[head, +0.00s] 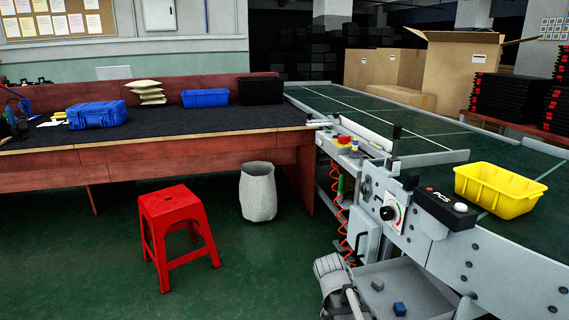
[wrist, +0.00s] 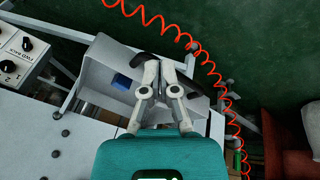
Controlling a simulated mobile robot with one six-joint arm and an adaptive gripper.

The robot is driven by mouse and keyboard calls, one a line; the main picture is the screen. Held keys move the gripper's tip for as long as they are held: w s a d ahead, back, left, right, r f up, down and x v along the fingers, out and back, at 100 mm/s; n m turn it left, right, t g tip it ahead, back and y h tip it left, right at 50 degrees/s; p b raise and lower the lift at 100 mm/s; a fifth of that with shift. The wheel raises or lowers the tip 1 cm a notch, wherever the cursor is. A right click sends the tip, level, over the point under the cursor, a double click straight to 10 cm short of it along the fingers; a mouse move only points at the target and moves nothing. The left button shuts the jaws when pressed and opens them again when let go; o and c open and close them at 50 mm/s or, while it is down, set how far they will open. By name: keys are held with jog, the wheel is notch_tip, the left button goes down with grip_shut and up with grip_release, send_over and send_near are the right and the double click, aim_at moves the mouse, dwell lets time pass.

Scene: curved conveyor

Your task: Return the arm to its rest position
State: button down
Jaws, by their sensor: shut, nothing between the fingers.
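My gripper (wrist: 160,66) shows in the wrist view with its two grey fingers together and nothing held between them. It hangs over a grey open tray (wrist: 98,68) on the side of the conveyor machine. A small blue block (wrist: 121,82) lies in that tray, to the left of the fingers and apart from them. Dark curved shapes beside the fingertips are hard to identify. In the head view the tray (head: 422,292) is at the bottom, with the blue block (head: 399,309) and a darker block (head: 377,285). My fingers cannot be made out there.
A yellow bin (head: 498,188) sits on the green conveyor belt (head: 548,215). A control box (head: 445,207) and coiled red hose (head: 350,240) are close to the tray. A red stool (head: 175,213) and pale waste bin (head: 258,191) stand on the floor at left.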

jog(key=s+a+r+n+y+p, duration=0.1)
jog(key=s+n+y+p, duration=0.1)
jog(key=s+n+y, duration=0.35)
notch_tip(320, 180, up, 37)
jog(key=n+h+p, duration=0.1)
jog(key=p, duration=3.6)
jog(key=shift+s+r+n+g, duration=0.2)
jog(key=shift+s+n+g, duration=0.1)
jog(key=shift+s+n, duration=0.1)
jog(key=shift+d+h, duration=0.1)
jog(key=shift+h, duration=0.15)
